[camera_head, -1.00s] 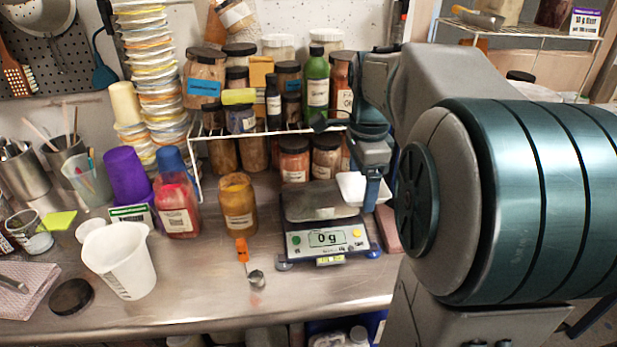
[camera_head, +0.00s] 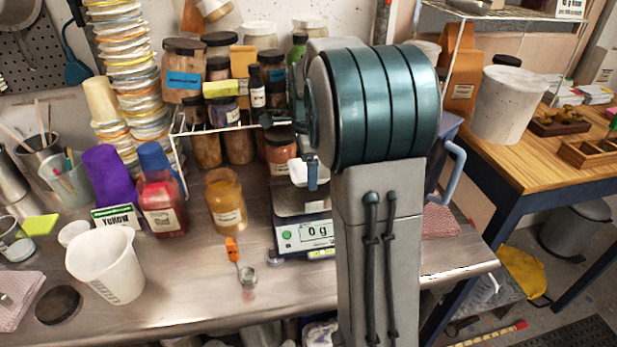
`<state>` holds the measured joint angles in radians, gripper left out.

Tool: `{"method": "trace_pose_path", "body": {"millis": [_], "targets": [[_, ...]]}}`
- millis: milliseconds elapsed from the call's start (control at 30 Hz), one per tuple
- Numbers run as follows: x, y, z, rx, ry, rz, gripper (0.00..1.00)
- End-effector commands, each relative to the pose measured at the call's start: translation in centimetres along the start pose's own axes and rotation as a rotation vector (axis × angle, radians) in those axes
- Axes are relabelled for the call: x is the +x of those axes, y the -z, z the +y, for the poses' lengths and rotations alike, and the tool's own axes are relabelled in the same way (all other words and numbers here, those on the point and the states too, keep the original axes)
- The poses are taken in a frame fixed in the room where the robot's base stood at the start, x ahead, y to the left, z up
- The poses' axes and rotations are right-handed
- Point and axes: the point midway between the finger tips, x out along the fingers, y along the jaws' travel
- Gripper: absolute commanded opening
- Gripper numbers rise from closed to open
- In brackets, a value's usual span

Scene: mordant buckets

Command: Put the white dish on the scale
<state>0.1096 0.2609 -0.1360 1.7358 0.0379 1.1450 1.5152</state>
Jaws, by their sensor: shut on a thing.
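The white dish (camera_head: 299,172) is held above the scale, over the left part of its plate as seen here. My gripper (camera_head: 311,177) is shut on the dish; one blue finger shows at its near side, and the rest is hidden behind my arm. The scale (camera_head: 290,237) stands on the steel bench with its display reading 0 g. Its plate (camera_head: 290,203) looks empty where it shows. My arm covers the right part of the scale and probably part of the dish.
An amber jar (camera_head: 225,200) and an orange-handled spoon (camera_head: 240,263) are left of the scale. A wire rack with jars (camera_head: 238,145) stands behind it. A white beaker (camera_head: 105,265) is at the front left. A wooden table (camera_head: 540,150) stands to the right.

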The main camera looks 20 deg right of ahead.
Motion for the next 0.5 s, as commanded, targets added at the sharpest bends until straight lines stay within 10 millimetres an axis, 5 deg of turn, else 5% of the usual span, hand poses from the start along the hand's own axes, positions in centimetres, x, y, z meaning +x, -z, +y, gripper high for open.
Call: {"method": "trace_pose_path", "body": {"millis": [233,500], "targets": [[3.4,0.0,0.1,0.000,-0.003,0.000,0.59],[3.9,0.0,0.1,-0.001,-0.001,0.000,0.59]]}}
